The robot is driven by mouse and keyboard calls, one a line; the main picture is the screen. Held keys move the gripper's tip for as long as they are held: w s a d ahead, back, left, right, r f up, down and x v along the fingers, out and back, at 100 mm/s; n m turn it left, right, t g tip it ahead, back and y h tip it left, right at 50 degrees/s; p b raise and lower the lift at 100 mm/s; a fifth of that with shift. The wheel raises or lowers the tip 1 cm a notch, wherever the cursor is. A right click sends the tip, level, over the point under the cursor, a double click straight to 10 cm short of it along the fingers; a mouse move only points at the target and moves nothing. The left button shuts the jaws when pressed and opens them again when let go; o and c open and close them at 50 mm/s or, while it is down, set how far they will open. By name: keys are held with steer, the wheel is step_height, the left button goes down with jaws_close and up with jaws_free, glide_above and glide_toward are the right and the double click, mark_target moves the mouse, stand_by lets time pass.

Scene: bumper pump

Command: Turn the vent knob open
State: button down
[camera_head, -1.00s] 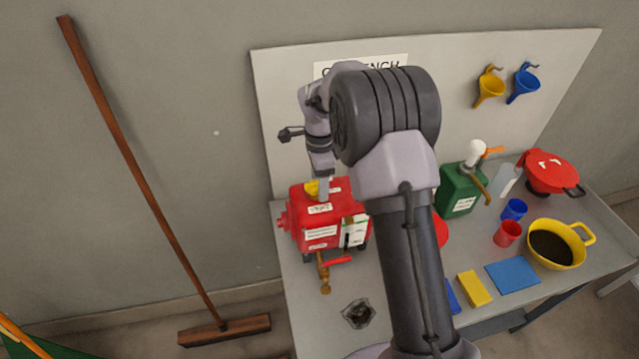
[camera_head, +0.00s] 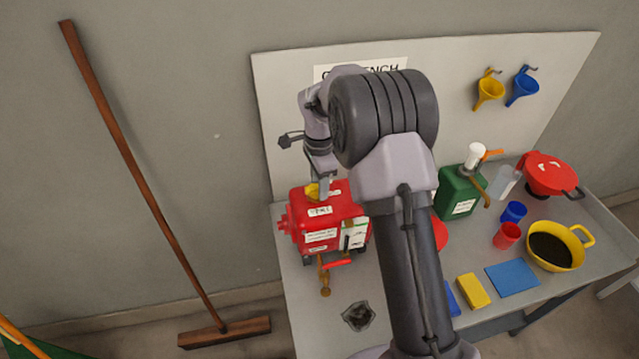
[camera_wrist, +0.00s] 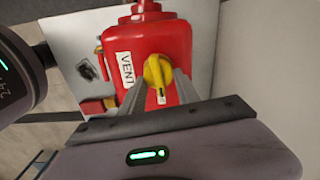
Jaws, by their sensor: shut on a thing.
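The yellow vent knob (camera_wrist: 157,72) sits on top of the red tank (camera_wrist: 158,38), beside a white label reading VENT (camera_wrist: 126,70). My gripper (camera_wrist: 163,88) reaches down to the knob from above, with its fingers on either side, and is shut on it. In the head view the red tank (camera_head: 330,222) stands at the left end of the bench, and the knob (camera_head: 312,191) shows only in part beside my gripper (camera_head: 322,190). My arm hides the middle of the bench.
A brass tap with a red lever (camera_head: 336,264) juts from the tank's front, above a drain hole (camera_head: 358,315). A green can (camera_head: 459,195), a yellow container of dark liquid (camera_head: 555,250) and cups stand to the right. A broom (camera_head: 150,190) leans at the left.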

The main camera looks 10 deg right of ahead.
mark_target(317, 186)
steer(key=n, duration=0.2)
steer(key=n+p, duration=0.1)
steer(key=n, duration=0.1)
steer(key=shift+w+r, duration=0.15)
steer(key=shift+w, duration=0.05)
steer(key=shift+w+a+n+p, duration=0.1)
steer(key=shift+n+p, duration=0.25)
steer(key=shift+n, duration=0.7)
steer(key=shift+w+a+n+p, duration=0.1)
steer(key=shift+n+p, duration=0.25)
steer(key=shift+n, duration=0.7)
steer(key=c, duration=0.9)
jaws_free()
step_height(317, 186, up, 17)
steer(key=p, duration=0.3)
steer(key=shift+r, duration=0.1)
steer(key=shift+s, duration=0.1)
